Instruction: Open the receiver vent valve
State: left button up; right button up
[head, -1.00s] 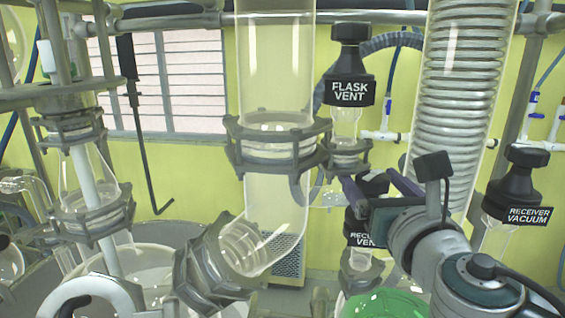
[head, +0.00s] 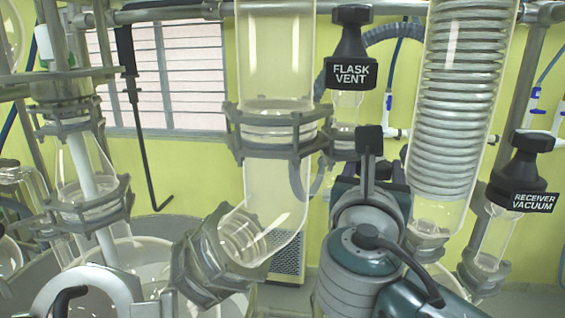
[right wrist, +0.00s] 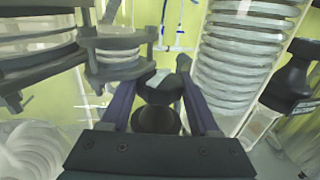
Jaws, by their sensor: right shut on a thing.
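The receiver vent valve's black knob (right wrist: 157,92) shows in the right wrist view between the two purple fingers of my right gripper (right wrist: 158,84). The fingers are shut on it from both sides. In the head view my right wrist and arm cover this valve and its label, so how far it is turned or lifted cannot be told. My left gripper is not in view.
The flask vent valve (head: 351,48) stands just behind and above my right wrist. The receiver vacuum valve (head: 521,172) is to the right. The coiled glass condenser (head: 459,95) and the wide glass column (head: 275,60) with its clamp flank the arm closely.

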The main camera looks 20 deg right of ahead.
jog(key=c, duration=0.4)
jog(key=shift+o, duration=0.2)
jog(key=n+t+y+p, duration=0.2)
jog(key=shift+s+d+r+y+p, duration=0.1)
jog(key=shift+r+y+p, duration=0.2)
jog(key=shift+p, duration=0.05)
jog(key=shift+f+n+t+y, duration=0.15)
jog(key=shift+n+t+y, duration=0.45)
jog(key=shift+n+y, duration=0.35)
jog(key=shift+f+n+t+y, duration=0.15)
jog(key=shift+n+t+y, duration=0.35)
jog(key=shift+y, duration=0.55)
jog(key=y, duration=0.1)
jog(key=n+y+b, duration=0.2)
jog(key=shift+f+n+t+y, duration=0.25)
jog(key=shift+f+t+y, duration=0.05)
jog(key=shift+y, duration=0.1)
jog(key=shift+n+y+b, duration=0.3)
jog(key=shift+y+b, duration=0.1)
jog(key=shift+b, duration=0.05)
jog(key=shift+r+y, duration=0.25)
jog(key=shift+y, duration=0.05)
